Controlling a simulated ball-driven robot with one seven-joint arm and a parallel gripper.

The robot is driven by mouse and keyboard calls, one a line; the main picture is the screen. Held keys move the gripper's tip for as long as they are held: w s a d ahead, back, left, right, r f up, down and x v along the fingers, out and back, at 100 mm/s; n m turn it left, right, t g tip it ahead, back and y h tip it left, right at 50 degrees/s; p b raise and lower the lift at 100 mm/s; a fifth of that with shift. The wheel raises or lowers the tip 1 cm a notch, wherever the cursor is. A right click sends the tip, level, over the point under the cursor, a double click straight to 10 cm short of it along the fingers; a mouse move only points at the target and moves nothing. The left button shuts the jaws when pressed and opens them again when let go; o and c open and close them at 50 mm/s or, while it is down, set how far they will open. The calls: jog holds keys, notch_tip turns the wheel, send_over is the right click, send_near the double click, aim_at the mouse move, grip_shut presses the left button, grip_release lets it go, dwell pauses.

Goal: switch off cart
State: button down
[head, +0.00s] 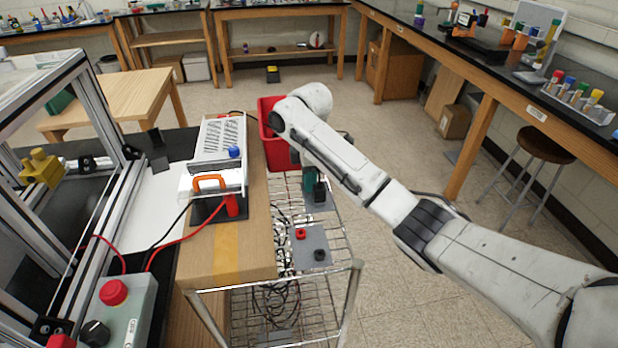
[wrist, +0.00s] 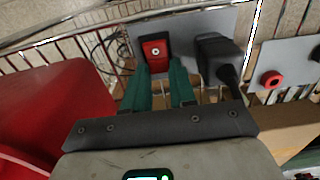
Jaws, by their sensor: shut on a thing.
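The cart (head: 228,258) has a wooden top and wire shelves. In the wrist view, a red switch (wrist: 155,49) with a small pale round spot sits in a dark surround on a grey plate (wrist: 178,27). My gripper (wrist: 160,72) has its two green fingers at the near edge of this switch, one at each side, shut on it. A black plug (wrist: 217,58) with a cable is on the same plate, just right of the fingers. In the head view my gripper (head: 309,180) is beside the cart's right side, and the switch is hidden there.
A red bin (head: 270,140) is close to my gripper, on its left in the wrist view. Another grey plate (head: 312,250) has a red knob (head: 300,233) and a black one. Loose cables lie on the shelves. Floor right of the cart is clear.

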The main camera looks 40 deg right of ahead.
jog(key=shift+s+d+r+t+y+p, duration=0.15)
jog(key=shift+r+t+y+p, duration=0.2)
jog(key=shift+y+p, duration=0.4)
jog(key=shift+d+f+t+y+p, duration=0.15)
jog(key=shift+f+t+y+p, duration=0.05)
jog(key=shift+t+y+p, duration=0.45)
jog(key=c, duration=1.2)
grip_release()
jog(key=shift+r, duration=0.1)
jog(key=p+v, duration=0.1)
jog(key=v, duration=0.9)
jog(key=shift+r, duration=0.3)
jog(key=shift+s+d, duration=0.1)
jog(key=shift+d, duration=0.05)
